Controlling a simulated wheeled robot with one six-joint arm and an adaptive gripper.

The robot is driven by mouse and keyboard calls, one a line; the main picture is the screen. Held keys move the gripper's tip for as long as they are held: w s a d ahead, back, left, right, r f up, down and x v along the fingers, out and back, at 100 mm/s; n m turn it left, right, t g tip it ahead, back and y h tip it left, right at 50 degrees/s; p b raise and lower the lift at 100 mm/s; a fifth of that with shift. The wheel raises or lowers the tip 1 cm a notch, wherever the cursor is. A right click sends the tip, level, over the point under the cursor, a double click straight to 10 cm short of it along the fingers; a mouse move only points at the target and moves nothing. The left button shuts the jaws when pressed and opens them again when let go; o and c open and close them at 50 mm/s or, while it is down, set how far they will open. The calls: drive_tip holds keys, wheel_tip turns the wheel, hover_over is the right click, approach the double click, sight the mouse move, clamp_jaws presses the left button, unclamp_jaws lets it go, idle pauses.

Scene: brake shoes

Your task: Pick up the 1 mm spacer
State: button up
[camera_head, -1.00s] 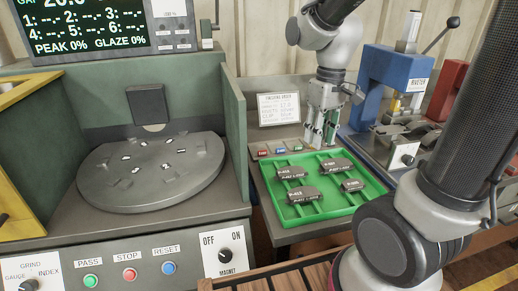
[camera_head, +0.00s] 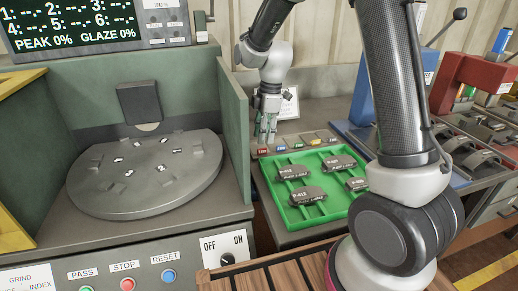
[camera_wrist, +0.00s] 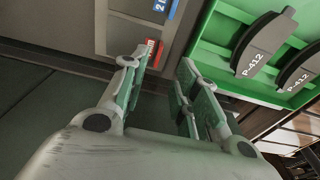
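The spacers sit in a row on a small strip (camera_head: 273,151) along the back of the green tray. A red spacer (camera_head: 264,151) is at the left end, with a blue spacer (camera_head: 281,148) beside it. In the wrist view the red spacer (camera_wrist: 153,53) shows just beyond the left fingertip, and the blue spacer (camera_wrist: 173,9) lies farther out; the full marking on the red one is not readable. My gripper (camera_head: 267,139) points down near the red end of the row. In the wrist view my gripper (camera_wrist: 160,78) is open, with nothing between its fingers.
The green tray (camera_head: 253,172) holds several dark brake shoes, close to my gripper. The green side wall (camera_head: 235,130) of the grinder stands left of the row. A paper card (camera_head: 290,104) stands behind my gripper. Blue (camera_head: 368,100) and red (camera_head: 442,85) fixtures stand right.

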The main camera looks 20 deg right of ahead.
sight(263, 149)
drive_tip(key=f, duration=0.5)
drive_tip(key=shift+w+a+f, duration=0.15)
drive_tip(key=shift+w+f, duration=0.05)
clamp_jaws()
